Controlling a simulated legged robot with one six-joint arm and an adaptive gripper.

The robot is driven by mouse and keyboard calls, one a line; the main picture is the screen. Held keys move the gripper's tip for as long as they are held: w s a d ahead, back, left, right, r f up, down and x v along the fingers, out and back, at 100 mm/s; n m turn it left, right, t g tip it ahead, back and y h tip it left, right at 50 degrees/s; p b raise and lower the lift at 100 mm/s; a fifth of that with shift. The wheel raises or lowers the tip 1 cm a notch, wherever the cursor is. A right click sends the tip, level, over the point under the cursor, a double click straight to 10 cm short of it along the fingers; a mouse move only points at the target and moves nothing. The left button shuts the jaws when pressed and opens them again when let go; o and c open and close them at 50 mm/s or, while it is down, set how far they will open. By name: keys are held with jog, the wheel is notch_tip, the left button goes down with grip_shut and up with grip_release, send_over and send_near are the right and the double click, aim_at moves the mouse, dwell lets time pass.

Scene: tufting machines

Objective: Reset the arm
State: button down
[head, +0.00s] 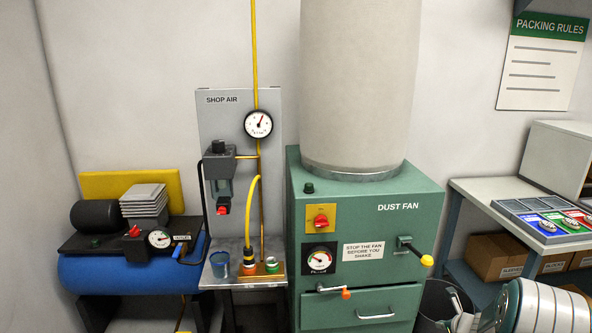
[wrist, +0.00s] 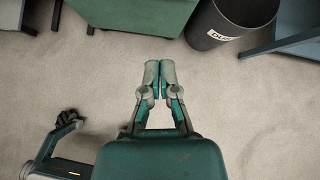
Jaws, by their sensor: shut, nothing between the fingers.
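My gripper (wrist: 160,80) shows in the wrist view, with its two fingertips together and nothing between them. It hangs over bare grey floor and touches nothing. The gripper does not show clearly in the head view. A white and grey arm link, mine, appears at the lower right of the head view.
The green dust fan cabinet (head: 365,230) stands ahead; its base also shows in the wrist view (wrist: 135,15). A dark bin (wrist: 232,25) stands beside it. A blue compressor (head: 120,275) is at left, a workbench (head: 490,190) at right. The floor (wrist: 240,110) around the gripper is clear.

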jog(key=s+a+r+n+g+y, duration=0.1)
jog(key=s+a+r+n, duration=0.4)
jog(key=a+r+n, duration=0.45)
jog(key=s+a+r+n+g+y, duration=0.15)
jog(key=s+a+r+n, duration=0.45)
jog(key=a+r, duration=0.65)
jog(key=s+a+r+n+g, duration=0.1)
jog(key=s+a+r+n, duration=0.25)
jog(key=s+n, duration=0.2)
jog(key=s+a+r+n, duration=0.2)
jog(key=s+r+n, duration=0.2)
jog(key=s, duration=0.2)
jog(key=s+n+h, duration=0.4)
jog(key=s+n, duration=0.3)
jog(key=s, duration=0.6)
jog(key=shift+s+d+n, duration=0.15)
jog(key=shift+s+n, duration=0.15)
jog(key=shift+s, duration=0.05)
jog(key=shift+w, duration=0.1)
